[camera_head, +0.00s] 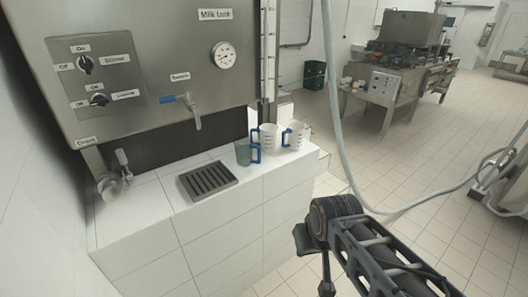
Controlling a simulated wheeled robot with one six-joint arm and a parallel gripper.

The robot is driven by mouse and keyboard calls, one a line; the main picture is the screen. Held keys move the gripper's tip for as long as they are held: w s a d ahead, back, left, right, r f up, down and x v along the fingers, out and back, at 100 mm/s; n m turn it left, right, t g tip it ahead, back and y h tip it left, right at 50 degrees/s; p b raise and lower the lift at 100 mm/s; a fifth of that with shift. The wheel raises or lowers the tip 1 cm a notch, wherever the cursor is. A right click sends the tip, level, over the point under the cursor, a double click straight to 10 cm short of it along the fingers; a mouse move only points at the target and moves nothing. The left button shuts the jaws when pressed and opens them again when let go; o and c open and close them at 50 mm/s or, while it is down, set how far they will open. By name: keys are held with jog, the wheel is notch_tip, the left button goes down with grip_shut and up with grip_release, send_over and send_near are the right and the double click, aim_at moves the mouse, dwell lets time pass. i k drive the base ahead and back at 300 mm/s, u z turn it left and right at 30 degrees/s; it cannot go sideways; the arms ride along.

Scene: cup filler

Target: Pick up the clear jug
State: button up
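The clear jug (243,153) is a see-through, grey-tinted cup with a blue handle on its right side. It stands upright on the white tiled ledge (150,212), just right of the dark drain grate. My gripper (314,262) is at the lower middle right, at the end of my dark arm, in front of the ledge and well apart from the jug. It is seen partly from behind, and the state of its fingers is unclear. Nothing shows held in it.
Two white jugs with blue handles (268,138) (294,136) stand close behind and right of the clear jug. A drain grate (208,181) lies under the tank's sample tap (193,112). A grey hose (345,150) hangs right of the ledge. Tiled floor is open beyond.

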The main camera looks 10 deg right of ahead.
aim_at(244, 144)
jog(key=z, duration=0.4)
jog(key=i, duration=0.6)
jog(key=u, duration=2.05)
